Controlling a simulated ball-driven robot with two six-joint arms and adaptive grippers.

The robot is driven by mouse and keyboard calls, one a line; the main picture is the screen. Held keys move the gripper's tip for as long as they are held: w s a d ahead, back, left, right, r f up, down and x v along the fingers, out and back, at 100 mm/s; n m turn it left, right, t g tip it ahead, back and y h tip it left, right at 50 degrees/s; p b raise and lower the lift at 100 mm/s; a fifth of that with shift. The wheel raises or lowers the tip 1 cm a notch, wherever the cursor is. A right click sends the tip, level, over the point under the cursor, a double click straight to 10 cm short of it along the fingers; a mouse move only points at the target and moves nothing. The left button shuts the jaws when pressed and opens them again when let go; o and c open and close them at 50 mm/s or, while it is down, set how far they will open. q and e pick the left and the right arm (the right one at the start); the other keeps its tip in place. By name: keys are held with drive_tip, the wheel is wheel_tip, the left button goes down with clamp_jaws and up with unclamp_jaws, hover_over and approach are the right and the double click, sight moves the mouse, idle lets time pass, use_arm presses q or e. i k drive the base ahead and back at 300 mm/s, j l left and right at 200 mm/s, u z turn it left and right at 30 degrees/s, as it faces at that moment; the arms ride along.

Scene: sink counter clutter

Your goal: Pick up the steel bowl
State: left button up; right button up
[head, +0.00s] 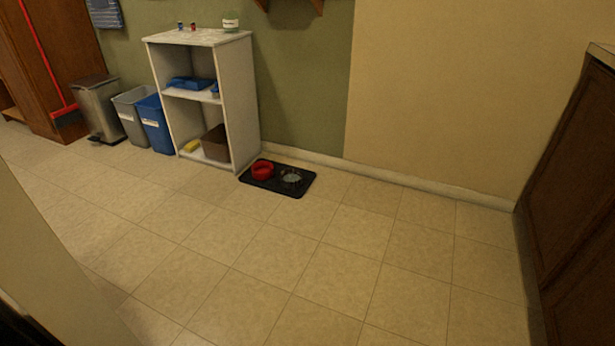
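A small steel bowl (291,177) sits on a black mat (278,187) on the tiled floor near the far wall. It looks round and silvery, and its contents are too small to make out. A red bowl (262,171) sits on the same mat, just left of the steel bowl. Neither of my grippers shows in the head view.
A white shelf unit (244,105) stands left of the mat. Further left are a blue bin (155,124), a grey bin (130,115) and a metal trash can (98,108). A dark wooden cabinet (580,190) bounds the right. The floor (300,255) between is clear.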

sight(290, 178)
drive_tip(key=i+l+z, duration=0.3)
drive_tip(key=i, duration=0.25)
drive_tip(key=i+z, duration=0.25)
drive_tip(key=i, duration=0.25)
drive_tip(key=i+j+u, duration=0.1)
drive_tip(key=i+u, duration=0.35)
drive_tip(key=i, duration=0.15)
drive_tip(key=i+l+u, duration=0.15)
drive_tip(key=i+u, duration=0.35)
drive_tip(key=i, duration=0.15)
drive_tip(key=i+u, duration=0.3)
drive_tip(key=i, duration=0.5)
drive_tip(key=i+l+u, duration=0.25)
drive_tip(key=i, duration=0.55)
drive_tip(key=j, duration=0.1)
